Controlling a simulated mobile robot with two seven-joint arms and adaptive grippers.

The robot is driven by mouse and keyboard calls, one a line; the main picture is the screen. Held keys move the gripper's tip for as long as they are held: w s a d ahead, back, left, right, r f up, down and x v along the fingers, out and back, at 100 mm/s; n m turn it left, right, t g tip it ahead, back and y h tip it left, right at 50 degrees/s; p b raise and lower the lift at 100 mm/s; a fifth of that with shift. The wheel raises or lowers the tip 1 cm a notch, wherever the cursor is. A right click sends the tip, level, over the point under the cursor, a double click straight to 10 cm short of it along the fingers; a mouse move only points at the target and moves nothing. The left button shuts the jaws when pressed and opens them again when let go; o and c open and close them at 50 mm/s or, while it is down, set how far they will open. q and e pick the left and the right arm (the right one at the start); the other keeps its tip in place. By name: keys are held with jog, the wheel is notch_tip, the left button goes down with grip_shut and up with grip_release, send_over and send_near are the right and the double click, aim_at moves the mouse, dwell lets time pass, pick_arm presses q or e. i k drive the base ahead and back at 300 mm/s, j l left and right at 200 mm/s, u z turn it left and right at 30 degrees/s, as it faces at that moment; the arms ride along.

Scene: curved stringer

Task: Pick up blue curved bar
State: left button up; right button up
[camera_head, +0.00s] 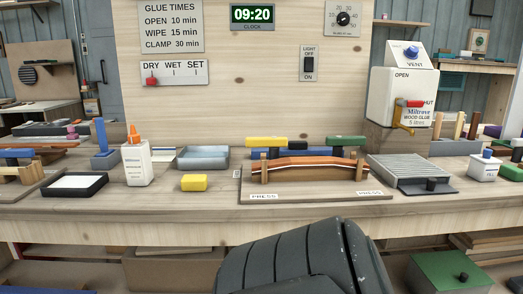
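A dark blue bar (306,153) lies at the back of a wooden press board (260,187), behind a curved orange-brown strip (312,162). The strip and the blocks at each end partly hide it, and I cannot tell how curved it is. A yellow-topped piece (266,142) stands at its left and a green-topped piece (346,140) at its right. Another blue bar (15,153) lies at the far left edge. Neither gripper shows. A dark grey ribbed part of my own body fills the bottom middle, in front of the bench.
Left on the bench are a dark tray (102,187), a glue bottle (136,160), a yellow block (194,182) and a grey-blue tray (203,161). A ribbed grey plate (408,174) and a glue dispenser (402,97) stand right. The bench's front strip is mostly clear.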

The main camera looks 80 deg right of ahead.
aim_at(295, 147)
jog(key=z, duration=2.8)
